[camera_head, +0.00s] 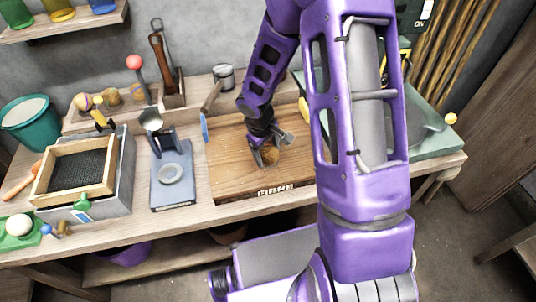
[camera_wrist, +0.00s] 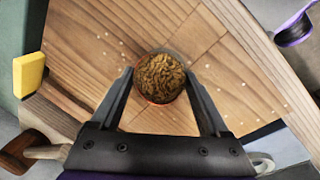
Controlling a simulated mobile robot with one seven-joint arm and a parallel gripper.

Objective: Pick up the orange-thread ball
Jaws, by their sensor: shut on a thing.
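The orange-thread ball (camera_wrist: 160,76) is a round bundle of brown fibre. A little orange shows along its lower edge in the wrist view. My gripper (camera_wrist: 159,76) has one finger on each side of the ball and is shut on it. In the head view, the ball (camera_head: 271,155) is a small brown shape at my gripper (camera_head: 265,158), low over the wooden board marked "FIBRE" (camera_head: 235,176). I cannot tell whether the ball touches the board. My fingers partly hide it in the head view.
A blue-grey stand with a round disc (camera_head: 171,173) is left of the board. Further left is a wood-framed tray (camera_head: 75,168). A yellow block (camera_wrist: 29,73) and a wooden-handled tool (camera_wrist: 27,150) lie near the board in the wrist view. Pale specks dot the otherwise bare board.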

